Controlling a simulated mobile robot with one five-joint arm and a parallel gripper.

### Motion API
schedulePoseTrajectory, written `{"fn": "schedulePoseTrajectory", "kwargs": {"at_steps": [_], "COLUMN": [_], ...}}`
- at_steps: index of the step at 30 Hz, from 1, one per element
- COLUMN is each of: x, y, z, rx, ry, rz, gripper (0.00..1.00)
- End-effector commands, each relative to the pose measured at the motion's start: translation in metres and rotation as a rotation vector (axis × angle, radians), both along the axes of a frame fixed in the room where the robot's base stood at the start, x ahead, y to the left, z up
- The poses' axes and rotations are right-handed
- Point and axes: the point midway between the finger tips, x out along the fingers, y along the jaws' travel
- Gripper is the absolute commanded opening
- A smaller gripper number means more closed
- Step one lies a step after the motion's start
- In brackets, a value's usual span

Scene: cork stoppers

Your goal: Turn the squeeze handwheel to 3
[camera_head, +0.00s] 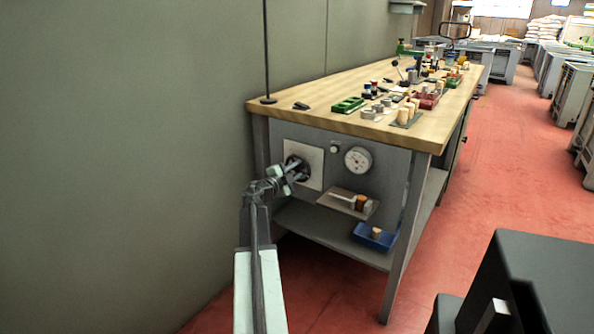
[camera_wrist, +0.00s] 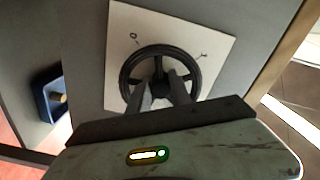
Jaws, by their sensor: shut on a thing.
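The squeeze handwheel is a dark spoked wheel (camera_wrist: 125,83) on a white square plate (camera_wrist: 203,42) fixed to the bench's grey end panel. In the wrist view the plate bears small dark marks near its upper left and upper right; I cannot read a 3 on it. My gripper (camera_wrist: 162,84) reaches the wheel's middle, its two fingers shut on the wheel around the hub or a spoke. In the head view my gripper (camera_head: 297,172) covers most of the wheel, and the plate (camera_head: 316,160) shows around it. The wheel's exact setting is hidden.
Right of the plate are a round dial gauge (camera_head: 358,160) and a small knob (camera_head: 335,148). Below, a small shelf (camera_head: 337,203) holds corks, and a blue bin (camera_head: 368,243) sits lower. The wooden benchtop (camera_head: 328,121) carries many small items. A grey wall (camera_head: 130,150) stands left.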

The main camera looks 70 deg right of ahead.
Motion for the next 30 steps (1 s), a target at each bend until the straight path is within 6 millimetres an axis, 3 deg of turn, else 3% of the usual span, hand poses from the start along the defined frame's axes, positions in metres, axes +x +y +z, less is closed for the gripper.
{"fn": "schedulePoseTrajectory", "kwargs": {"at_steps": [12,30], "x": [0.0001,0.0], "y": [0.0005,0.0003], "z": [0.0004,0.0002], "rx": [-0.067,-0.086], "ry": [-0.267,-0.349], "rz": [-0.002,-0.002], "gripper": [0.0,0.0]}}
